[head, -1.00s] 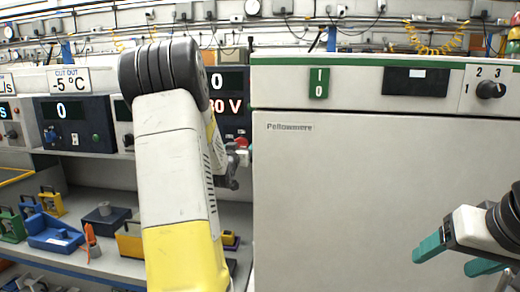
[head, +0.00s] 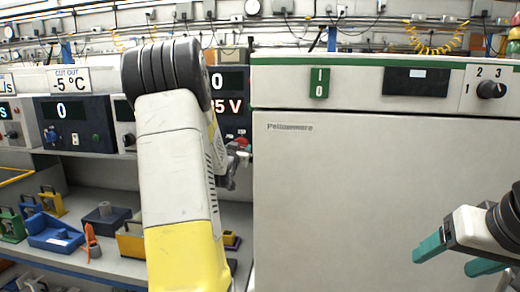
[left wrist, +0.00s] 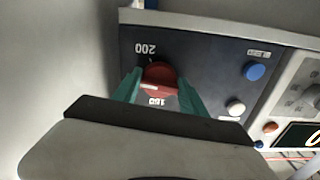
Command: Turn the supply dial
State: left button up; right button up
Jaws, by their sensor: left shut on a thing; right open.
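The supply dial (left wrist: 157,74) is a red knob on a dark panel, between marks reading 200 and 160 that appear upside down in the left wrist view. My left gripper (left wrist: 160,92) has its teal fingers on either side of the dial and is shut on it. In the head view my left arm hides most of the supply unit (head: 233,82). Its red readout shows partly, ending in "5 V". My right gripper (head: 448,261) is open and empty in front of the white cabinet, at the lower right.
The white cabinet (head: 385,200) stands close to the right of the supply unit. The panel also has a blue button (left wrist: 254,71) and a white button (left wrist: 235,107). Another instrument (head: 75,123) stands at the left. A blue tray (head: 52,234) and other parts lie on the lower shelf.

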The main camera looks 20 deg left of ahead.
pick_arm(q)
jog(key=shift+m, duration=2.1)
jog(key=o, duration=1.4)
jog(key=shift+c, duration=0.2)
jog(key=v, duration=0.8)
